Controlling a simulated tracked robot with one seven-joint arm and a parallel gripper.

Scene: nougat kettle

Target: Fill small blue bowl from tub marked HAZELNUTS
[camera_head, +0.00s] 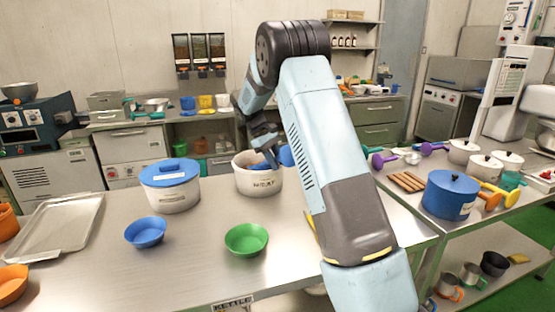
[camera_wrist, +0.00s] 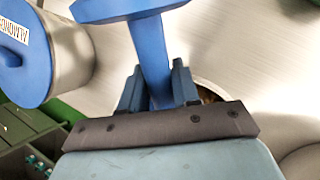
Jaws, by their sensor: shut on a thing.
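The small blue bowl (camera_head: 146,232) stands on the steel table at the front left; no contents can be made out. A white tub (camera_head: 262,184) stands open behind it to the right, its label only partly legible. My gripper (camera_head: 268,146) is over this tub, pointing down at its mouth. In the wrist view my gripper (camera_wrist: 156,88) is shut on the handle of a blue tool (camera_wrist: 149,45), perhaps a scoop. Blue also shows inside the tub's mouth in the head view. A small brown patch shows behind the fingers; most of the tub's contents are hidden.
A blue-lidded white tub (camera_head: 172,200) stands left of the open tub; the wrist view shows a lid labelled ALMONDS (camera_wrist: 12,28). A green bowl (camera_head: 246,240) stands in front. A metal tray (camera_head: 60,228) and orange bowls are at left. Bare table separates the bowls.

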